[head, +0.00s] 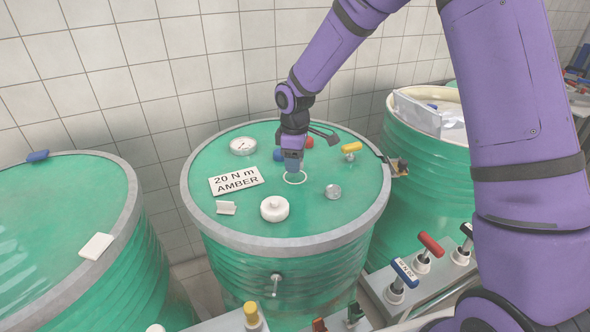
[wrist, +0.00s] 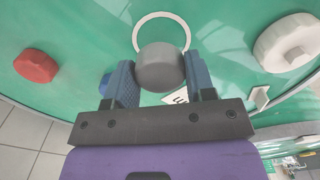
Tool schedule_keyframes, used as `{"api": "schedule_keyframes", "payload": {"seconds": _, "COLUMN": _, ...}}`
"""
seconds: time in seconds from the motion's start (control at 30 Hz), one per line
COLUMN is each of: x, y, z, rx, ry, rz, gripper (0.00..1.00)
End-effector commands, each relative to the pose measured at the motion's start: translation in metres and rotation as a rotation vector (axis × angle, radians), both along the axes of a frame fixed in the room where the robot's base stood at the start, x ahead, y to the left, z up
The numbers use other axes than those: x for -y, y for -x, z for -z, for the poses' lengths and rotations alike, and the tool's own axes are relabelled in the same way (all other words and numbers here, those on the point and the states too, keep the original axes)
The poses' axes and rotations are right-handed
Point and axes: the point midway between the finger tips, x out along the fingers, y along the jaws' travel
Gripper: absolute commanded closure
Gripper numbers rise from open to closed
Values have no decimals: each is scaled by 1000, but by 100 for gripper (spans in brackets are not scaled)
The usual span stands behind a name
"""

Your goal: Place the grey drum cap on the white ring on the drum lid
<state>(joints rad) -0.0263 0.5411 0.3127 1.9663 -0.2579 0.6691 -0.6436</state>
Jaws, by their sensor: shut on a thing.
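My gripper (head: 292,170) is over the middle of the green drum lid (head: 345,215) in the head view. In the wrist view my gripper (wrist: 160,80) is shut on the grey drum cap (wrist: 160,66), one blue finger on each side. The white ring (wrist: 161,14) shows on the lid just beyond the cap, which covers its near part. In the head view the white ring (head: 304,182) lies around and below the fingertips, and the held cap cannot be made out. I cannot tell whether the cap touches the lid.
Green drums stand on both sides.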

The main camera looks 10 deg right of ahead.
Motion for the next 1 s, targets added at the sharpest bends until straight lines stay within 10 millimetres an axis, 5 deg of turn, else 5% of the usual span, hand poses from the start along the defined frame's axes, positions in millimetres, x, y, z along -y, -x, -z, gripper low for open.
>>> {"api": "schedule_keyframes", "payload": {"seconds": 0.2, "x": 0, "y": 2, "z": 31, "rx": -4, "ry": 1, "rz": -1, "gripper": 83}}
{"api": "schedule_keyframes", "payload": {"seconds": 0.6, "x": 0, "y": 2, "z": 36, "rx": -3, "ry": 1, "rz": -1, "gripper": 83}}
{"api": "schedule_keyframes", "payload": {"seconds": 0.63, "x": 0, "y": 2, "z": 36, "rx": -3, "ry": 1, "rz": -1, "gripper": 43}}
{"api": "schedule_keyframes", "payload": {"seconds": 0.7, "x": 0, "y": 2, "z": 35, "rx": -3, "ry": 1, "rz": 0, "gripper": 27}}
{"api": "schedule_keyframes", "payload": {"seconds": 1.0, "x": 0, "y": 2, "z": 34, "rx": -2, "ry": 0, "rz": 0, "gripper": 25}}
